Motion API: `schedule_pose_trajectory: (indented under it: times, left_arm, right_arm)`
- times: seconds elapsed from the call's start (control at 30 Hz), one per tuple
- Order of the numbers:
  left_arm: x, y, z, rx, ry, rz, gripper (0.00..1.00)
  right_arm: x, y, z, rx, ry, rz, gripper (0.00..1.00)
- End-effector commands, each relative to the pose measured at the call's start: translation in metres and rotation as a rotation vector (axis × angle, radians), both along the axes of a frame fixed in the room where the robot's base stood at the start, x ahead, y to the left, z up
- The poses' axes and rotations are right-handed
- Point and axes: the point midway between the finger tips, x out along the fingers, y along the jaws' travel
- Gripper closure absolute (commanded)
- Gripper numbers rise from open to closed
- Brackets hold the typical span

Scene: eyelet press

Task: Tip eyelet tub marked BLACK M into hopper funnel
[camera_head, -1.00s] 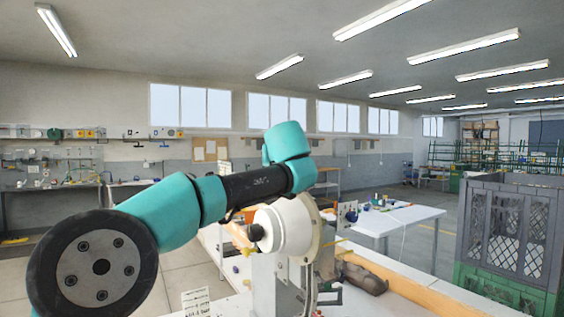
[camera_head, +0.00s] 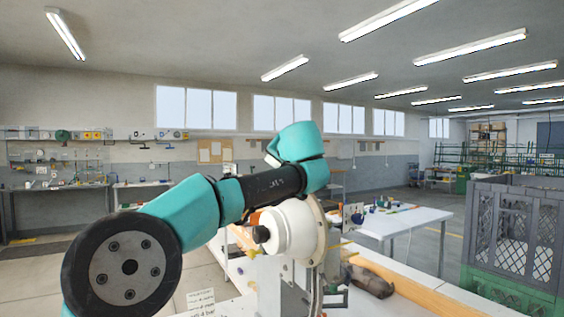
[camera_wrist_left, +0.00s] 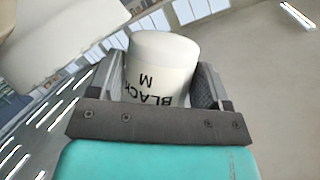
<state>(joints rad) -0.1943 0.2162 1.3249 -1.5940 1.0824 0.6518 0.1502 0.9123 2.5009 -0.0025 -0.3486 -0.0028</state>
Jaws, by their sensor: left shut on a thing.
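The white tub marked BLACK M (camera_wrist_left: 163,62) is in the left wrist view, its lettering upside down there. My left gripper (camera_wrist_left: 163,82) is shut on it, one dark finger on each side. The tub's contents are not visible. In the head view my left arm crosses in front of the press; its gripper and the tub cannot be made out there. A white rounded machine part (camera_head: 292,232) with a black knob shows just below the arm; I cannot tell whether it is the hopper funnel. My right gripper is not in view.
A large pale, blurred surface (camera_wrist_left: 48,28) lies close to the tub at upper left in the wrist view. A grey crate (camera_head: 515,232) stands on the right. A dark object (camera_head: 370,281) lies on the bench by a wooden rail (camera_head: 410,290). A white table (camera_head: 410,219) stands behind.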

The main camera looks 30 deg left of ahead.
Motion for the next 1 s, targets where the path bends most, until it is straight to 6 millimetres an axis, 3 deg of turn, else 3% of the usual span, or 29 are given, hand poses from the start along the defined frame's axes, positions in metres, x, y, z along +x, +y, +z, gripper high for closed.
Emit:
schedule_pose_trajectory:
  times: [0.7, 1.0]
  left_arm:
    - [0.009, -0.011, 0.028, 0.643, 0.519, 0.001, 0.58]
    - [0.015, -0.018, 0.033, 0.819, 0.661, 0.000, 0.58]
  right_arm:
    - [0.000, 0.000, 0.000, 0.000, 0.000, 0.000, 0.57]
    - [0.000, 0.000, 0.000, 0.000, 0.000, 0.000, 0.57]
